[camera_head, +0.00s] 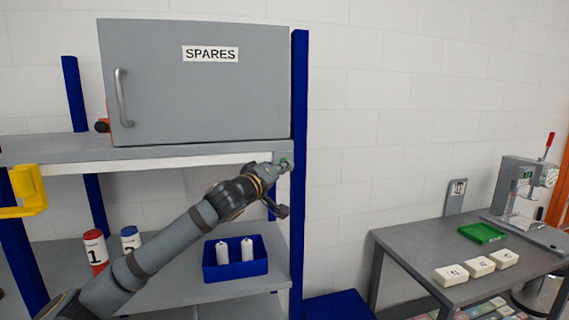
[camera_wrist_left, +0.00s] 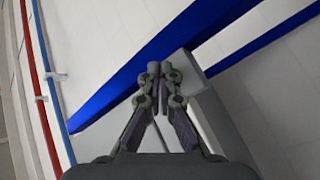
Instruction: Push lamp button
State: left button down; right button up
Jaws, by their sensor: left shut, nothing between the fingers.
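A small grey box with a green button (camera_head: 284,161) sits at the right front end of the grey shelf edge, beside the blue post. My left gripper (camera_head: 276,167) reaches up to it from the lower left, its tips right at the box. In the left wrist view the shut fingers (camera_wrist_left: 158,70) are empty and stand in front of the grey box (camera_wrist_left: 190,68). The fingers cover much of the box face there, so I cannot tell whether they touch the button. My right gripper is in neither view.
A grey SPARES cabinet (camera_head: 205,90) stands on the shelf above my arm. The blue post (camera_head: 299,120) is close to my gripper's right. Below are a blue bin (camera_head: 235,269) with white bottles and a red canister (camera_head: 95,250). A table (camera_head: 440,250) stands at the right.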

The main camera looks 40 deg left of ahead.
pick_arm(q)
jog(key=shift+w+a, duration=0.1)
jog(key=shift+a, duration=0.05)
jog(key=shift+w+a, duration=0.15)
jog(key=shift+a, duration=0.05)
dwell(0.3)
jog(key=shift+s+d+b, duration=0.25)
jog(key=shift+d+b, duration=0.05)
jog(key=shift+b, duration=0.1)
jog(key=s+d+b, duration=0.3)
jog(key=s+d, duration=0.1)
jog(key=shift+d, duration=0.3)
dwell(0.4)
